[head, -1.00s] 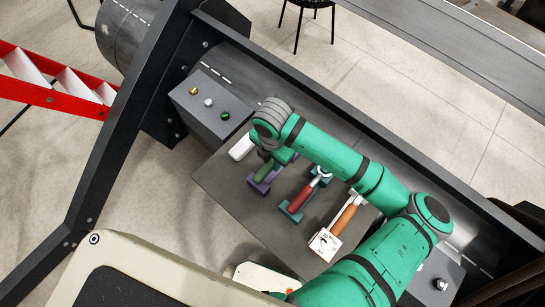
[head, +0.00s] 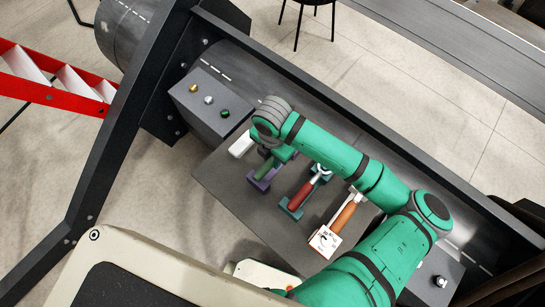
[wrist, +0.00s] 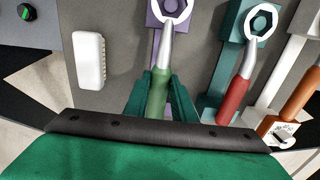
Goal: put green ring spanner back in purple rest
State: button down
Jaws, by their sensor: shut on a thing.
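The green ring spanner has a green handle (wrist: 160,90) and a bright metal ring end (wrist: 172,10); its handle also shows in the head view (head: 266,170). My gripper (wrist: 162,98) is shut on the handle, with one finger on each side of it. The purple rest (wrist: 185,30) lies beneath the ring end in the wrist view, and part of it shows by the handle in the head view (head: 258,184). I cannot tell whether the spanner touches the rest or hangs just above it. My arm hides the ring end in the head view.
A red spanner (wrist: 236,92) lies on a teal rest (wrist: 215,75) to the right, and an orange-handled spanner (wrist: 305,88) on a white rest (wrist: 290,75) beyond it. A white block (wrist: 89,60) lies to the left. A box with knobs (head: 210,110) stands at the grey board's far left.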

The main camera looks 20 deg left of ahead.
jog(key=shift+f, duration=0.75)
jog(key=c, duration=1.4)
grip_release()
notch_tip(320, 180, up, 10)
jog(key=shift+f, duration=0.1)
jog(key=shift+s+r, duration=0.1)
jog(key=shift+r, duration=0.4)
